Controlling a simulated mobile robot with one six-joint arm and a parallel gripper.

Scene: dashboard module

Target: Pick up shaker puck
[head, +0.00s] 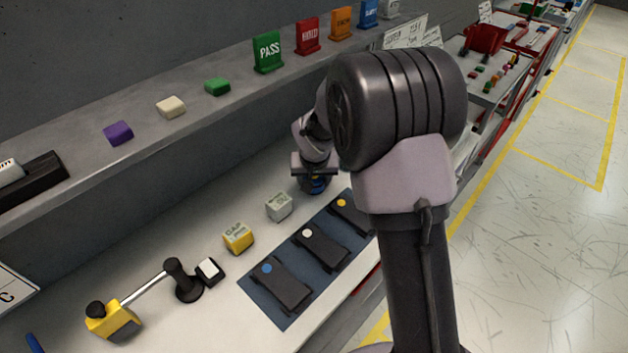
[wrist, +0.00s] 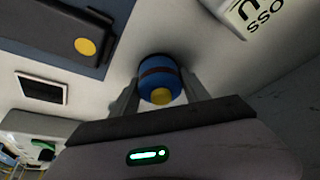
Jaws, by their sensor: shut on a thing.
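The shaker puck appears to be the round blue piece with a dark band and a yellow spot (wrist: 160,76), seen between my fingers in the wrist view. I cannot tell whether the puck touches the bench.
A grey block (head: 279,206) and a yellow block (head: 238,238) stand to the left. A dark blue mat (head: 252,283) with black modules lies in front. A yellow lever device (head: 113,320) is at front left. A grey shelf (head: 190,135) with colored blocks and signs runs behind.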

